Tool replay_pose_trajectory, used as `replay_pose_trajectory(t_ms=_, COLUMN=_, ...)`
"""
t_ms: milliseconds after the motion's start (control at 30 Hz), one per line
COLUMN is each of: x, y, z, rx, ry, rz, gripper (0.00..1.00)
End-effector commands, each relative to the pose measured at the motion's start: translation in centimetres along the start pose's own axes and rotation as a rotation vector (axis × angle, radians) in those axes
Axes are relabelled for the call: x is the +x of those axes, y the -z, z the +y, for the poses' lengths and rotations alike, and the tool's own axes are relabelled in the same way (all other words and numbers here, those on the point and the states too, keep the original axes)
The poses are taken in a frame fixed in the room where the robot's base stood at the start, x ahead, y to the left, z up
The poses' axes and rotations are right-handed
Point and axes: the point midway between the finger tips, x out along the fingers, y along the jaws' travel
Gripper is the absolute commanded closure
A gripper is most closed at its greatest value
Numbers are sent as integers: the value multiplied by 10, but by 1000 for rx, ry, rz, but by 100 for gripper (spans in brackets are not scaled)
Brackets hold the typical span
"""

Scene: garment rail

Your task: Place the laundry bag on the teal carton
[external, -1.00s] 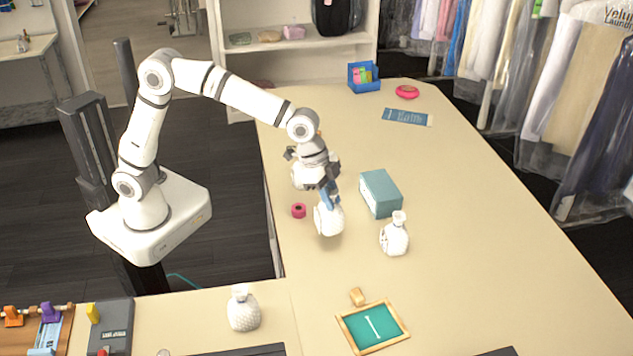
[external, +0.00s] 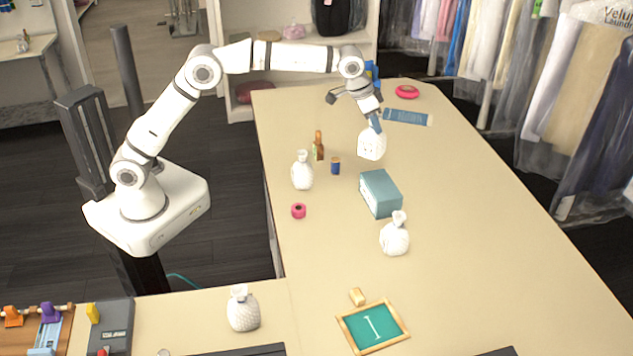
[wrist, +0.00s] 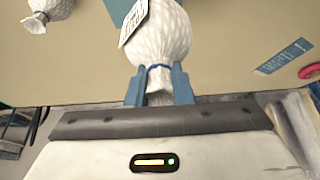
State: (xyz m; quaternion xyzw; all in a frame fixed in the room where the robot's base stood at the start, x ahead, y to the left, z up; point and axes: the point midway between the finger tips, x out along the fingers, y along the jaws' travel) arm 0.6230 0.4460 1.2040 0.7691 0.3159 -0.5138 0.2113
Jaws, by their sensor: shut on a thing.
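The laundry bag (external: 372,146) is white and knobbly, and hangs from my gripper (external: 375,122). In the wrist view the blue fingers of my gripper (wrist: 160,87) are shut on its tied neck, and the bag (wrist: 165,40) carries a white printed tag. The teal carton (external: 381,194) stands on the counter, just below the held bag in the external view. The bag appears raised above the counter and apart from the carton. In the wrist view part of a teal surface (wrist: 118,10), seemingly the carton, shows behind the bag; the rest is hidden.
Other white bags stand left of the carton (external: 302,172), in front of it (external: 394,237) and at the front left (external: 243,310). The right counter is clear.

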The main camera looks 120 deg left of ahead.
Motion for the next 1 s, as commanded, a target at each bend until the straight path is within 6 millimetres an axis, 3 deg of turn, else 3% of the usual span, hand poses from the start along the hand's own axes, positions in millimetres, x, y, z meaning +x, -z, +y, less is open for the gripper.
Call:
replay_pose_trajectory(t_ms=233, x=40, y=-16, z=-2, rx=-7, ry=3, rz=-4, gripper=100)
replay_pose_trajectory(t_ms=600, x=81, y=-33, z=-2, rx=-6, ry=3, rz=-2, gripper=100)
replay_pose_trajectory(t_ms=1000, x=91, y=-37, z=-2, rx=-5, ry=2, rz=1, gripper=100)
